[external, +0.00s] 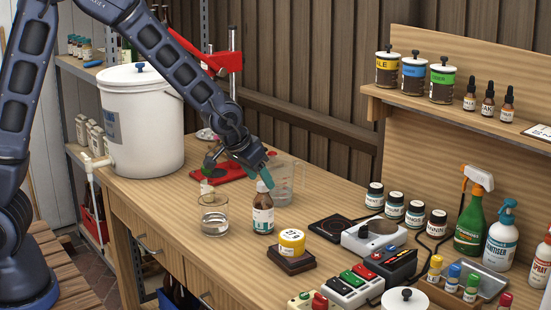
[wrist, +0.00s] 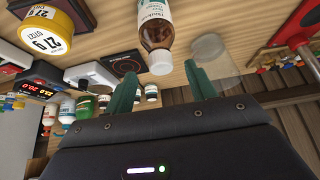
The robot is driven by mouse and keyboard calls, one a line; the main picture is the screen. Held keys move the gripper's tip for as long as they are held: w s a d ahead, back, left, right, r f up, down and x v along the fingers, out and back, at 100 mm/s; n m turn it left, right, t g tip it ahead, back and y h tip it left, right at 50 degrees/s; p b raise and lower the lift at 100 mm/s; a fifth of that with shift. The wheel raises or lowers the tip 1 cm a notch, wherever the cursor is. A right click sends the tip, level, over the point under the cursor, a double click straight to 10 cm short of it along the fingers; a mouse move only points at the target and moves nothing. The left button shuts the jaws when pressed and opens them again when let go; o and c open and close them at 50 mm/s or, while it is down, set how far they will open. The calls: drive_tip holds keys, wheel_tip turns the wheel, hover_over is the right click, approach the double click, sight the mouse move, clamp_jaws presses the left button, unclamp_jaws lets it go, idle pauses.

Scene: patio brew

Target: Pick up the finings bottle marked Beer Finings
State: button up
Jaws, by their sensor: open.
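A small brown bottle (external: 263,218) with a white label and white cap stands upright on the wooden bench. I cannot read its label for sure; no other bottle clearly shows the words Beer Finings. It also shows in the wrist view (wrist: 155,32), upside down, with its cap pointing toward the space between my fingers. My gripper (external: 266,181) is at the bottle's top in the external view, its teal fingers partly overlapping the cap area. In the wrist view my gripper (wrist: 161,88) is open and empty, and the cap lies just beyond the fingertips.
A glass beaker (external: 214,219) stands close left of the bottle. A clear jug (external: 289,176) is close behind it. A yellow-lidded pot (external: 292,242) on a dark block is close in front. A white bucket (external: 140,125) stands at left; jars and devices fill the right.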

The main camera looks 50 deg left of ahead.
sight(262, 183)
drive_tip(key=shift+x, duration=2.75)
drive_tip(key=shift+s+a, duration=0.1)
drive_tip(key=shift+s, duration=0.05)
drive_tip(key=shift+c, duration=0.5)
clamp_jaws()
